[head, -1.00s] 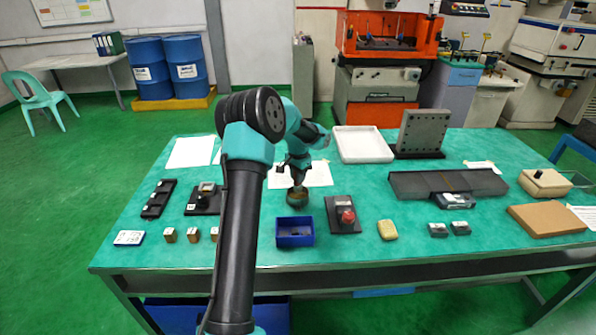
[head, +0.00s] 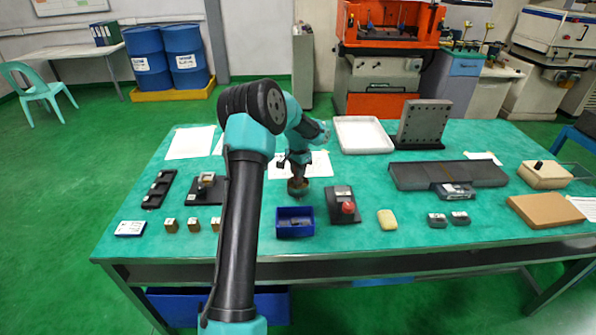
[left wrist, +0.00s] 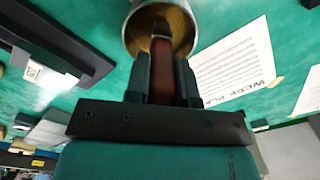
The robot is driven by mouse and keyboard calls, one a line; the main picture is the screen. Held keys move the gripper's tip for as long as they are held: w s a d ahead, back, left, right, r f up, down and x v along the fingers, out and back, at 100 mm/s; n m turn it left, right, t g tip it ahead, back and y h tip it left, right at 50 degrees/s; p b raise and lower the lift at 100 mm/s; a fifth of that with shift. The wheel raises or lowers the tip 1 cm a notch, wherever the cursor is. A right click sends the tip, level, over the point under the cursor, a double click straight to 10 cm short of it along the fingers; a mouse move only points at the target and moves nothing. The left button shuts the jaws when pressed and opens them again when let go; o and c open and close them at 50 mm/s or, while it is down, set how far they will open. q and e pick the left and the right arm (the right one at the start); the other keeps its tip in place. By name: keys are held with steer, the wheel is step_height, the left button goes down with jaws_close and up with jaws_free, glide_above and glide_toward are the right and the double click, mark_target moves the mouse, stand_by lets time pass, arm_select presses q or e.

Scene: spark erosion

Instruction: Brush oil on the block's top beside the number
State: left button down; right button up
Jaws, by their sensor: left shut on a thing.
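My left gripper (head: 298,158) is over the middle of the table, shut on a brush with a reddish-brown handle (left wrist: 161,68). In the left wrist view the brush's far end points into a round metal pot (left wrist: 133,28) with a yellowish-brown inside; the bristles cannot be made out. The pot (head: 298,188) stands just below the gripper in the head view. Several small brass-coloured blocks (head: 193,224) with pale tops stand front left. Another small block (head: 206,180) sits on a dark holder (head: 203,196). Any number is too small to read. My right gripper is not in view.
A blue bin (head: 295,229) is in front of the pot. A dark box with a red button (head: 347,208) stands to its right. A printed sheet (left wrist: 232,68) lies beside the pot. A dark rack (head: 158,190) is at the left. My left arm hides part of the table.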

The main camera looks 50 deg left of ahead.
arm_select(q)
steer(key=shift+f, duration=0.7)
stand_by(1.8)
steer(key=shift+r, duration=0.1)
steer(key=shift+r, duration=3.5)
